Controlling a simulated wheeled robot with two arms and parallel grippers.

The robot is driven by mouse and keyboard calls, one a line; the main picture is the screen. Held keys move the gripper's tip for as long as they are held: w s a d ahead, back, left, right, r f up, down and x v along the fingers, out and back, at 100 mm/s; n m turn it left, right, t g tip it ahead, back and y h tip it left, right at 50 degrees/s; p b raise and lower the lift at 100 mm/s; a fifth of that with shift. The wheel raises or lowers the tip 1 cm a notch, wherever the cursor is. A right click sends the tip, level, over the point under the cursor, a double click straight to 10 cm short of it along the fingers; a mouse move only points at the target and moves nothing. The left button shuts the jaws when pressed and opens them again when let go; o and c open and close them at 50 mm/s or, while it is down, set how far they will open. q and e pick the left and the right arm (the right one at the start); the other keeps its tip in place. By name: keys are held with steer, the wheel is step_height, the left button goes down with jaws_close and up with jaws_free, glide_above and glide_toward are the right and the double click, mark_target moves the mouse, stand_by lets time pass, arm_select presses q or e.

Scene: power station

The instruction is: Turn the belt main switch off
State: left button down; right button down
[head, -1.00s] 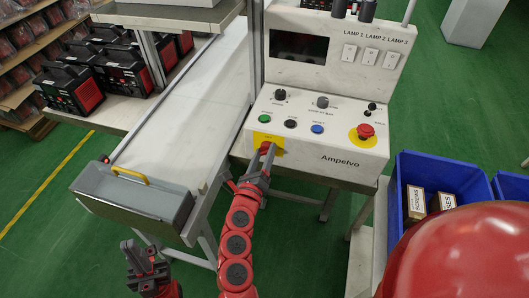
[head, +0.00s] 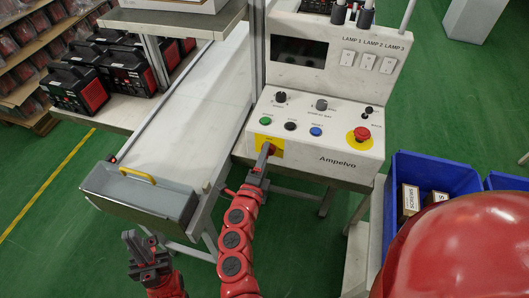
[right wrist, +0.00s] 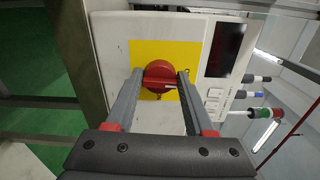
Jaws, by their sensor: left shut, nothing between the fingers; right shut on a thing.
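The belt main switch is a red rotary knob (right wrist: 160,76) on a yellow plate (right wrist: 140,54) on the front face of the white Ampelvo control box (head: 345,158). In the head view the knob (head: 272,149) shows partly beside my right gripper (head: 266,154). My right gripper (right wrist: 157,84) is shut on the knob, one finger on each side of its grip bar. The lettering on the plate is too small to read. My left gripper (head: 142,246) is shut and empty, low in front of the conveyor's end.
Green, black and blue buttons, two dials and a red emergency stop (head: 362,133) sit on the box's sloped top. A conveyor (head: 180,115) with a grey end tray (head: 140,200) stands to the left. Blue bins (head: 440,172) with boxes stand to the right.

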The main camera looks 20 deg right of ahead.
steer(key=shift+n, duration=0.4)
steer(key=shift+c, duration=1.4)
jaws_free()
steer(key=v, duration=1.7)
steer(key=shift+s+a, duration=0.2)
